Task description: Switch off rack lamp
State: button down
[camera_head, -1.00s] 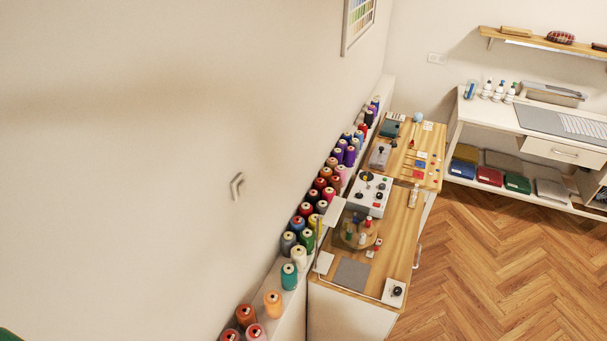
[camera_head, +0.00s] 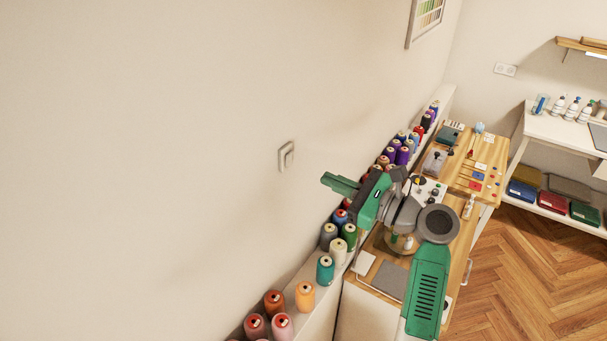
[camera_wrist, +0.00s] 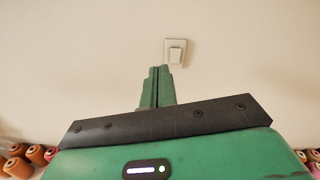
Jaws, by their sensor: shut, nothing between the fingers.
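A small pale wall switch (camera_head: 287,156) is fixed to the bare wall, above and left of the thread rack. In the wrist view the switch (camera_wrist: 175,52) is a white square plate with a raised rocker, just above and slightly right of my fingertips. My gripper (camera_head: 327,179) is shut and empty, with green fingers pointing toward the wall, below and right of the switch in the head view. In the wrist view the gripper (camera_wrist: 159,71) looks apart from the switch, but the exact gap is hard to tell. I see no rack lamp itself.
Thread spools (camera_head: 326,268) stand on a long white ledge (camera_head: 313,296) along the wall, under and beside my arm. A wooden worktable (camera_head: 462,215) with small tools is partly hidden by my arm. The wall around the switch is clear.

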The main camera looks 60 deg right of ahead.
aim_at(291, 156)
jog(key=s+d+f+m, duration=0.2)
jog(key=s, duration=0.1)
jog(key=s+m, duration=0.1)
jog(key=shift+s+d+f+t, duration=0.15)
jog(key=shift+d+f+t, duration=0.25)
jog(key=w, duration=0.4)
jog(key=w+d+r, duration=0.1)
jog(key=w, duration=0.9)
jog(key=shift+d+r+p, duration=0.25)
jog(key=shift+r+p, duration=0.05)
jog(key=shift+r, duration=0.05)
